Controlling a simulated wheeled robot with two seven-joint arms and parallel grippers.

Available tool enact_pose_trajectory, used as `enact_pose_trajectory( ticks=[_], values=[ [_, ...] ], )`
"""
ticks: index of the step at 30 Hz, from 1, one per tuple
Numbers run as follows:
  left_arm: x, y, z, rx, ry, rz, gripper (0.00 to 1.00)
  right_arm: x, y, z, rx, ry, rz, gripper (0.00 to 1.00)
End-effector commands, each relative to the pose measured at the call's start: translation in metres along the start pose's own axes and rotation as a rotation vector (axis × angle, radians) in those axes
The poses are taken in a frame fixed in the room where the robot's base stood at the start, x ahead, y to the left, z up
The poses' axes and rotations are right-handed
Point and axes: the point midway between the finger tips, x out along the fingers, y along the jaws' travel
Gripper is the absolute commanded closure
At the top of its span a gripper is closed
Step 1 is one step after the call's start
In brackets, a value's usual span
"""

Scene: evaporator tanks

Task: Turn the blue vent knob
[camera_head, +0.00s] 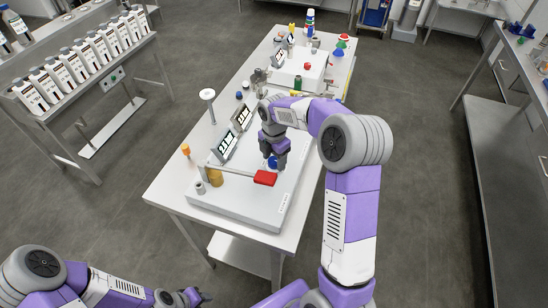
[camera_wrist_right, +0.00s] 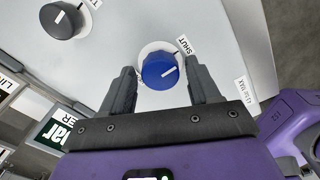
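The blue vent knob (camera_wrist_right: 158,72) is round, with a white pointer line, on a pale disc marked SHUT at its upper right in the wrist view. Its line points up and right, a little below the SHUT label (camera_wrist_right: 187,46). In the head view the blue knob (camera_head: 273,162) shows just below my right gripper (camera_head: 270,153). In the wrist view my right gripper (camera_wrist_right: 160,75) is open, one finger on each side of the knob, with gaps visible; contact does not show. My left gripper (camera_head: 190,297) is low at the bottom edge, its opening unclear.
The knob is on a grey-white panel box (camera_head: 240,208) on a white table (camera_head: 168,190). A red lever handle (camera_head: 265,178) is close to my right gripper. A dark grey knob (camera_wrist_right: 62,20) and tilted displays (camera_head: 242,116) are nearby. A bottle rack (camera_head: 75,73) stands at left.

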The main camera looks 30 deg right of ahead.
Motion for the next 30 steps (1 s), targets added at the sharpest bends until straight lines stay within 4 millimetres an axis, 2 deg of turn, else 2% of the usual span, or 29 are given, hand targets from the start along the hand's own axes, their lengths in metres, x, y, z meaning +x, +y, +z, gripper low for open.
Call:
enact_pose_trajectory(
  ticks=[1, 9, 20, 30],
  values=[
    [0.000, 0.000, 0.000, 0.000, 0.000, 0.000, 0.57, 0.000, 0.000, 0.000, 0.000, 0.000, 0.000, 0.47],
    [0.000, 0.000, 0.000, 0.000, 0.000, 0.000, 0.57, 0.000, 0.000, 0.000, 0.000, 0.000, -0.001, 0.86],
    [-0.003, 0.001, 0.000, 0.000, 0.000, 0.000, 0.57, -0.001, 0.000, 0.000, 0.068, 0.000, -0.001, 0.86],
    [-0.011, 0.004, 0.001, 0.000, 0.000, 0.000, 0.57, -0.001, 0.000, -0.001, 0.326, 0.001, -0.001, 0.86]
  ],
)
